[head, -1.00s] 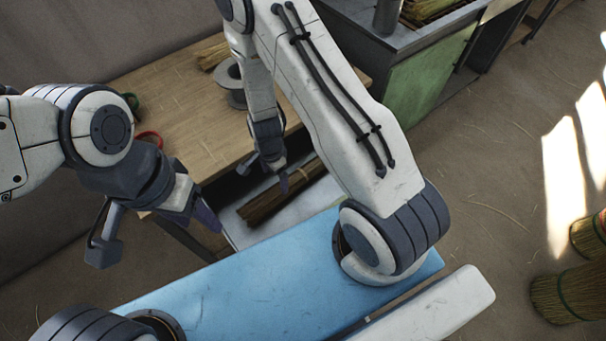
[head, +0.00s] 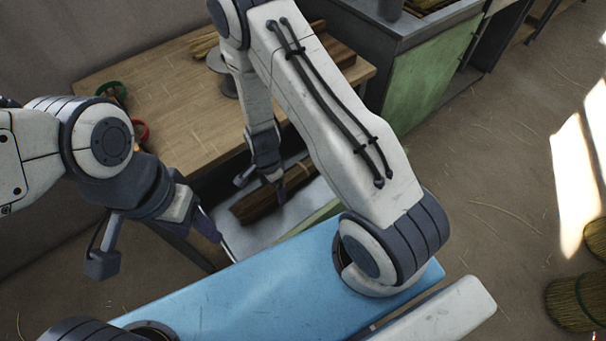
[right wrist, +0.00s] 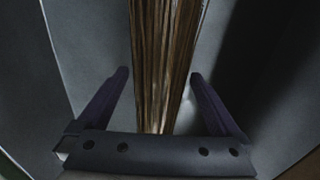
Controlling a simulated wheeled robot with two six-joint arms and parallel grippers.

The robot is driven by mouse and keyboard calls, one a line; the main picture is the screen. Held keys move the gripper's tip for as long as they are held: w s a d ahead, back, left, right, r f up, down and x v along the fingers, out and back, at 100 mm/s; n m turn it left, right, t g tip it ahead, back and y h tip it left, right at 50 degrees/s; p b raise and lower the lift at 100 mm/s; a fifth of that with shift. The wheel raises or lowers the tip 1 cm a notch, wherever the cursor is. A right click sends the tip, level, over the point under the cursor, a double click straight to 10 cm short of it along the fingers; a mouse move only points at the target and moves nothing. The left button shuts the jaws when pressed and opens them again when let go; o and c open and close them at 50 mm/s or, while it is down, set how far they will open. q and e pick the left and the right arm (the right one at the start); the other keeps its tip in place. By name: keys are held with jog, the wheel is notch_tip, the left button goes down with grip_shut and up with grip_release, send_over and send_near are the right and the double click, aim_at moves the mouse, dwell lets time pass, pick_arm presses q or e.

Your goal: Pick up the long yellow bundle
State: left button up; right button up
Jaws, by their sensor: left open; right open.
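The long yellow bundle (head: 258,207) shows brownish in the head view. It lies in a pale grey tray or bin (head: 225,227) below the wooden table. My right gripper (head: 280,190) is over the bundle, pointing down. In the right wrist view the bundle (right wrist: 158,62) runs lengthwise between the two open, dark purple fingers (right wrist: 160,88), with a gap on each side. I cannot tell how far above it the fingertips are. My left gripper (head: 212,228) is open and empty, left of the tray's contents and over its near edge.
The wooden table (head: 175,100) holds a grey spool (head: 226,80), red and green handled items (head: 138,130) and more straw at the back. A green-fronted cabinet (head: 425,75) stands right. Brooms (head: 575,300) stand on the floor at far right.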

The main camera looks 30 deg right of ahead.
jog(key=shift+f, duration=0.65)
jog(key=shift+r, duration=0.1)
jog(key=c, duration=1.5)
jog(key=shift+o, duration=0.2)
